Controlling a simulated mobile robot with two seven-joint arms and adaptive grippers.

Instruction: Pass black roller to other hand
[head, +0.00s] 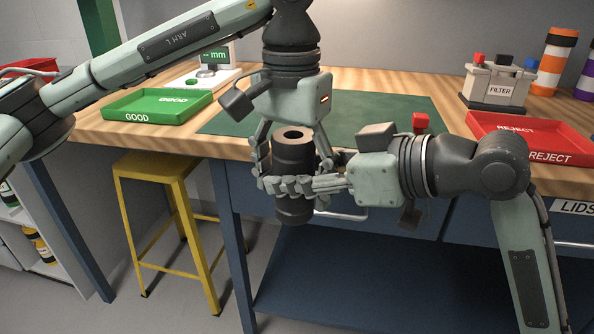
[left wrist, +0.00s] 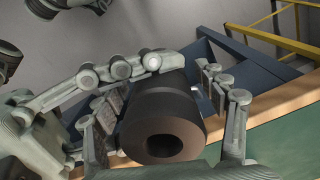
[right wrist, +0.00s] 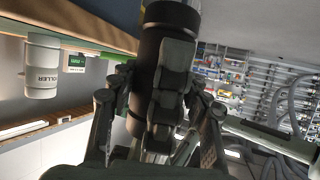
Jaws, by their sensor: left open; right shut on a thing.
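The black roller (head: 293,155) is upright in the air in front of the bench's front edge, its hollow end facing up. My right gripper (head: 280,186) reaches in from the right and is shut around its middle. The right wrist view shows the roller (right wrist: 165,65) between those fingers. My left gripper (head: 294,170) points down from above, open, with its fingers on either side of the roller's upper part. In the left wrist view, the roller's holed end (left wrist: 172,138) lies between the left fingers. I cannot tell whether they touch it.
The bench has a green mat (head: 390,117), a green GOOD tray (head: 157,107) at left, and a red REJECT tray (head: 525,138) at right. A filter box (head: 497,87) and orange-white tube (head: 555,62) stand behind. A yellow stool (head: 150,165) is below left.

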